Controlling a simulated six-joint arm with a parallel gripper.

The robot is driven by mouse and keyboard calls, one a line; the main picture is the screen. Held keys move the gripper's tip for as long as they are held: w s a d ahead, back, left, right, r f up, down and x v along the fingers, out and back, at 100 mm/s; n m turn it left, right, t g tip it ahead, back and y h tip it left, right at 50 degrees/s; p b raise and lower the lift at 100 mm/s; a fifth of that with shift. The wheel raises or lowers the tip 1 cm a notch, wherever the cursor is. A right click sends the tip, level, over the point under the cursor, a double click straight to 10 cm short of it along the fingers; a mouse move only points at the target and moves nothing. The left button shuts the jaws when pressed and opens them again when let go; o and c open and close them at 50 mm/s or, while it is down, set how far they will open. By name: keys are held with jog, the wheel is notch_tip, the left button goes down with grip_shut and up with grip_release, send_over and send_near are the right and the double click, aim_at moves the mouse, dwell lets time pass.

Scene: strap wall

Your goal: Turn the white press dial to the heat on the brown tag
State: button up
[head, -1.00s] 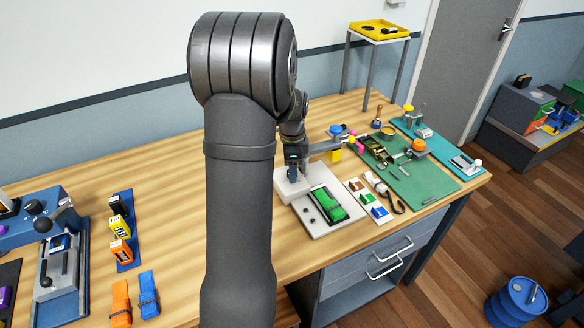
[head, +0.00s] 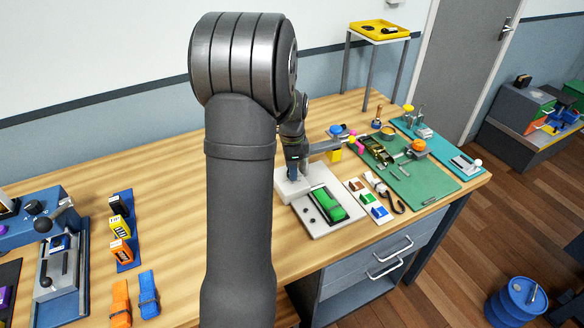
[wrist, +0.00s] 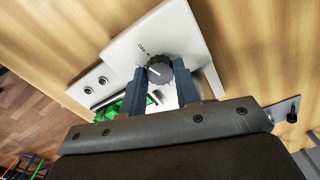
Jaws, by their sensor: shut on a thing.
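The white press (head: 320,224) stands on the wooden table, with a green piece (head: 329,203) on its bed. In the wrist view its white housing (wrist: 142,36) carries a dark ridged dial (wrist: 159,69) with a pale pointer line and small markings, including "OFF". My gripper (wrist: 161,80) is shut on the dial, one finger on each side. In the head view my gripper (head: 293,173) is over the white housing and the dial is hidden. The brown tag (head: 356,185) sits on a white card right of the press; its marking is too small to read.
Green (head: 380,211) and blue (head: 366,197) tags share the card. A dark strap loop (head: 392,200) lies beside it. A green mat (head: 432,184) with tools is farther right. Orange and blue straps lie at the left. The table behind the press is mostly clear.

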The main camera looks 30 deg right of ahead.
jog(key=n, duration=0.9)
jog(key=shift+n, duration=0.3)
jog(key=n, duration=0.4)
jog(key=shift+n, duration=0.3)
jog(key=n, duration=0.4)
jog(key=shift+n, duration=0.3)
jog(key=o, duration=1)
jog(key=shift+r, duration=0.1)
